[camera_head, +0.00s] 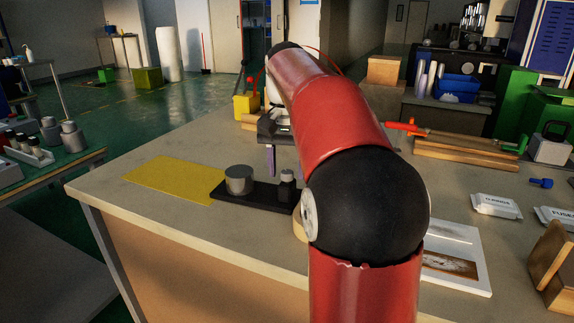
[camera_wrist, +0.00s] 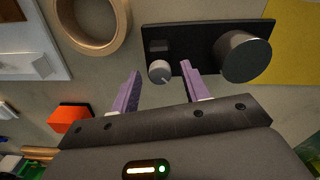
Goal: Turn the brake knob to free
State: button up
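A small grey knob (camera_head: 287,175), which looks like the brake knob, stands at the right end of a black base plate (camera_head: 262,203). In the wrist view the knob (camera_wrist: 159,71) shows a pale pointer line towards the lower right; I cannot read any marking. A larger grey cylinder (camera_head: 239,180) stands on the same plate. My gripper (camera_wrist: 161,68) is open, its two purple fingers apart with nothing held. In the wrist view the knob lies between the fingertips without visible contact. In the head view the fingers hang above the bench beyond the knob, partly hidden by my arm.
A yellow mat (camera_head: 170,178) lies left of the plate. A tan ring (camera_wrist: 88,22) lies beside the plate, and a white tray (camera_head: 462,262) lies farther right. An orange block (camera_wrist: 70,117) lies near the gripper in the wrist view. The bench front left is clear.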

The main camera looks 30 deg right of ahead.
jog(key=c, duration=0.9)
jog(key=shift+m, duration=0.3)
jog(key=m, duration=0.5)
jog(key=shift+m, duration=0.3)
jog(key=m, duration=1.3)
jog(key=shift+m, duration=0.3)
jog(key=m, duration=0.6)
jog(key=shift+m, duration=0.4)
